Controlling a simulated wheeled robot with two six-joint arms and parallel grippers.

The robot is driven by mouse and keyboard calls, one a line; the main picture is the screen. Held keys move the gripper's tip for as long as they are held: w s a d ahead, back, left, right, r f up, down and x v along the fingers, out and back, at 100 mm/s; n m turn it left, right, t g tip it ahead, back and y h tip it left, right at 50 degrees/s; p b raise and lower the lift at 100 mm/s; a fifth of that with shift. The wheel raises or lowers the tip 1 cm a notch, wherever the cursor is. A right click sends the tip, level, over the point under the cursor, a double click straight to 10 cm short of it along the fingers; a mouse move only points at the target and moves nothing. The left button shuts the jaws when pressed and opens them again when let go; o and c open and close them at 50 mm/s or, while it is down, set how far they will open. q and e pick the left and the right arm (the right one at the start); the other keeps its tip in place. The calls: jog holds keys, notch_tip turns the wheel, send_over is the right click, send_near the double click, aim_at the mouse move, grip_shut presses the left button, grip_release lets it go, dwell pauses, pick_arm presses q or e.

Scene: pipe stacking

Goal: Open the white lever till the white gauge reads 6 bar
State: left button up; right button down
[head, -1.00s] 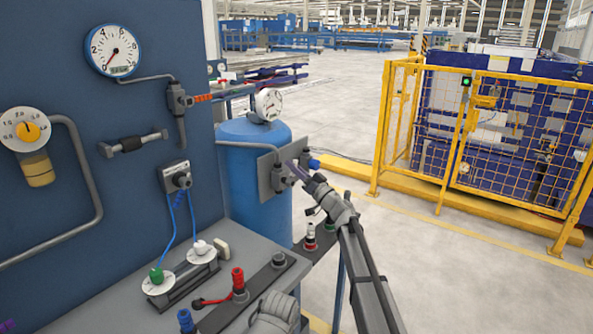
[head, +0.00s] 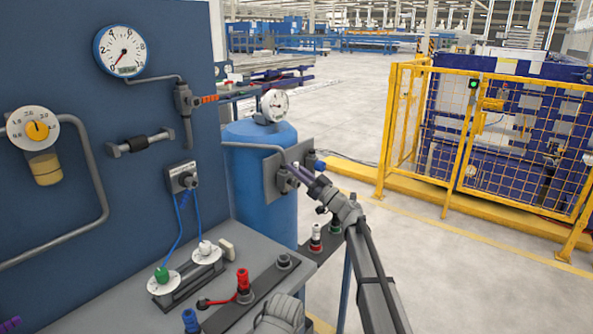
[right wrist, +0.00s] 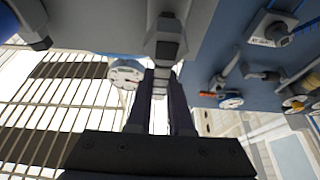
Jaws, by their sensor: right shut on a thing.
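The white gauge (head: 275,105) sits on top of the blue tank; its needle is too small to read. It also shows in the right wrist view (right wrist: 125,74). My right gripper (head: 292,172) is at the valve on the grey plate (head: 271,180) at the tank's side. In the right wrist view its two dark fingers (right wrist: 161,80) are shut on a pale grey-white bar, the white lever (right wrist: 160,87). The lever is mostly hidden by the fingers. Of my left gripper, only a purple tip (head: 9,325) seems to show at the lower left edge.
A blue-rimmed gauge (head: 121,50) and an orange-handled valve (head: 205,99) are on the blue panel. A bench (head: 232,265) with knobs and blue hoses stands below. A yellow fence (head: 445,140) is at the right. The floor between is clear.

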jog(key=shift+s, duration=0.1)
jog(key=c, duration=0.8)
grip_release()
jog(key=b+v, duration=0.3)
jog(key=v, duration=0.4)
jog(key=shift+s+d+f, duration=0.15)
jog(key=shift+d, duration=0.15)
